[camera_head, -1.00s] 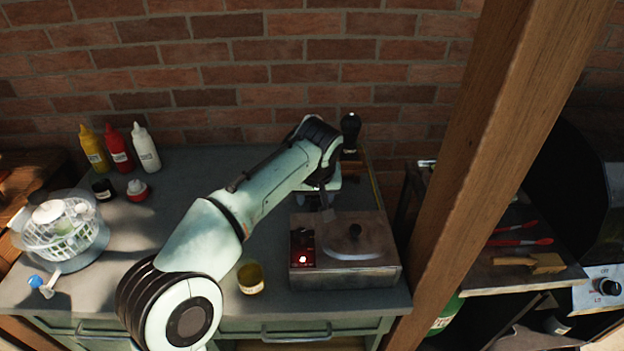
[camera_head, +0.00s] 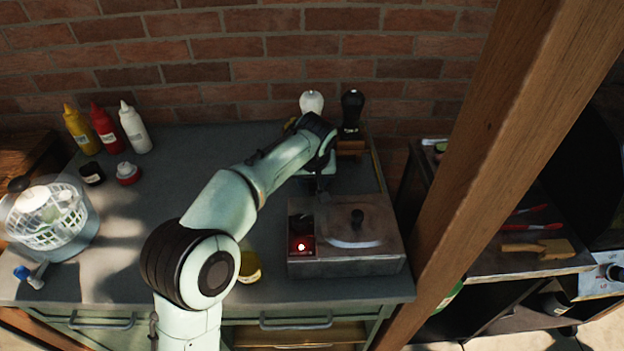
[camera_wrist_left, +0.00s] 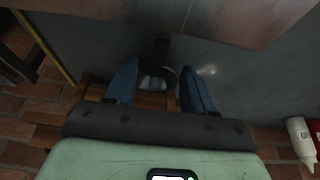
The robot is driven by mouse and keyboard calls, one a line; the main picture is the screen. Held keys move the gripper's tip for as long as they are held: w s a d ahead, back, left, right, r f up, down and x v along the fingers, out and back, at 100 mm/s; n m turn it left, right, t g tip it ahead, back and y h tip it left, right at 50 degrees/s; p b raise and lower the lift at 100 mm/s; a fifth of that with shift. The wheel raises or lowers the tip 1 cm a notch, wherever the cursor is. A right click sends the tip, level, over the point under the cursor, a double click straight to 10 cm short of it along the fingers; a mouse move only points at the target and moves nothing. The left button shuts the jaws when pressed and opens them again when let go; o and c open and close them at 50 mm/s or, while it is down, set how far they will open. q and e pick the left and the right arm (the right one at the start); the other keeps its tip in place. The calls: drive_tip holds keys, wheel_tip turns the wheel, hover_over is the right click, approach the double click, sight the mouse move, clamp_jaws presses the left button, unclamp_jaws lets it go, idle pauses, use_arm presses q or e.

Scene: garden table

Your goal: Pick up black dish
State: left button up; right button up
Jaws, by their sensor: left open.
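In the left wrist view a small dark round thing (camera_wrist_left: 157,78), with a bright band across it, lies on the grey tabletop between my fingers. It may be the black dish; its shape is too dim to be sure. My left gripper (camera_wrist_left: 158,68) is open, with one blue-grey finger on each side of it. I cannot tell whether they touch it. In the head view my left gripper (camera_head: 321,190) points down behind the metal box, and its own arm partly hides the spot. No black dish shows clearly there. My right gripper is not in view.
The metal box (camera_head: 345,262) with a knobbed lid and red light is close in front. White (camera_head: 312,103) and black (camera_head: 352,112) mills stand behind my gripper, near the brick wall. A yellow jar (camera_head: 249,268) is beside my arm. Sauce bottles and a salad spinner (camera_head: 50,222) stand left.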

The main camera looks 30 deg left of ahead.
sight(313, 186)
use_arm(q)
drive_tip(key=x, duration=0.4)
drive_tip(key=shift+w+f, duration=0.1)
drive_tip(key=shift+f, duration=0.2)
clamp_jaws()
drive_tip(key=shift+r, duration=0.1)
